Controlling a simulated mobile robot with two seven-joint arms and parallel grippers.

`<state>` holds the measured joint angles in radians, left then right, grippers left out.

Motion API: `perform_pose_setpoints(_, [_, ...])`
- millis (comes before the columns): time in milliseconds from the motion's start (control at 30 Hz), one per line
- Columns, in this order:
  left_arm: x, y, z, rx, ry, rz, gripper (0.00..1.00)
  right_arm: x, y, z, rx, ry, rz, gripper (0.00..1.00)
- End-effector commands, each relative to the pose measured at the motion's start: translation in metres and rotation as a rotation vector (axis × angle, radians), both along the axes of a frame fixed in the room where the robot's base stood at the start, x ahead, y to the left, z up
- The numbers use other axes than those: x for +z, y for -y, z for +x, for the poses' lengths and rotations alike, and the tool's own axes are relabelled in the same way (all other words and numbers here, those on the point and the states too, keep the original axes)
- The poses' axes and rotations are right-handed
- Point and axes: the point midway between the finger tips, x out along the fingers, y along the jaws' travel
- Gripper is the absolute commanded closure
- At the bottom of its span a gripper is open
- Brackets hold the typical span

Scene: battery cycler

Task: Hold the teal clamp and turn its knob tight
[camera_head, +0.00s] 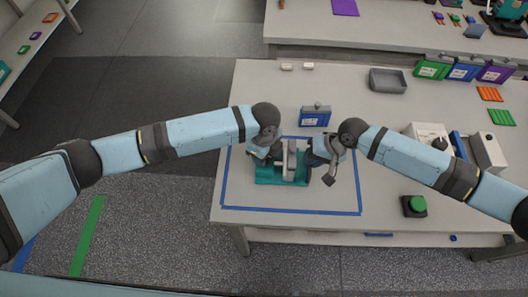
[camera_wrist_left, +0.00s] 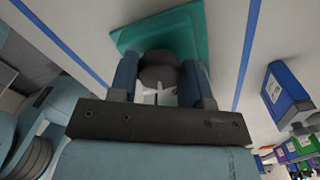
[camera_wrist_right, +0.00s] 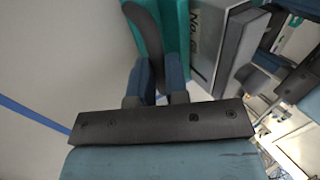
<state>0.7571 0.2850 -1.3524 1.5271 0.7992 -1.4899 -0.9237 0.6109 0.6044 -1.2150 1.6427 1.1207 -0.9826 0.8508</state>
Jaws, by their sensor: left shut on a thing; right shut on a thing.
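The teal clamp (camera_head: 266,181) stands inside a blue-taped square on the table, with a grey block (camera_head: 291,160) upright in it. My left gripper (camera_head: 276,156) is at the clamp's left side. In the left wrist view its fingers are shut around a dark rounded knob (camera_wrist_left: 159,68), in front of the teal base (camera_wrist_left: 185,32). My right gripper (camera_head: 312,160) is at the clamp's right side. In the right wrist view its fingers are shut on a dark curved handle (camera_wrist_right: 143,25) beside the teal body (camera_wrist_right: 174,25) and the labelled grey block (camera_wrist_right: 218,45). The gripped parts are mostly hidden in the head view.
A blue box (camera_head: 314,117) stands just behind the taped square. A grey tray (camera_head: 388,81) and green, blue and purple boxes (camera_head: 463,70) are farther back. A green button (camera_head: 417,204) is at the front right. The front of the taped square is clear.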

Motion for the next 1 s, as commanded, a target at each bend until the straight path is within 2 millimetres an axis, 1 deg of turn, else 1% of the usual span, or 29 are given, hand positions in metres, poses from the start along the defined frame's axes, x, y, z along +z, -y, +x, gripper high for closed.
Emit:
perform_pose_setpoints(200, [0.0007,0.0027,-0.001,-0.163,-0.001,-0.004,0.79,-0.0008,-0.0007,-0.0002,0.0,0.0,0.001,1.0])
perform_pose_setpoints(433, [0.0006,0.0029,-0.0006,-0.272,0.0,-0.004,0.79,-0.0008,-0.0007,-0.0002,0.0,0.0,0.001,1.0])
perform_pose_setpoints(700, [0.0007,0.0025,0.0,-0.322,0.0,-0.003,0.79,-0.0007,-0.0004,-0.0002,0.0,0.0,0.0,1.0])
perform_pose_setpoints(1000, [0.0007,0.0016,0.0008,-0.324,0.001,-0.002,0.79,-0.0008,-0.0001,-0.0004,0.0,-0.001,0.0,1.0])
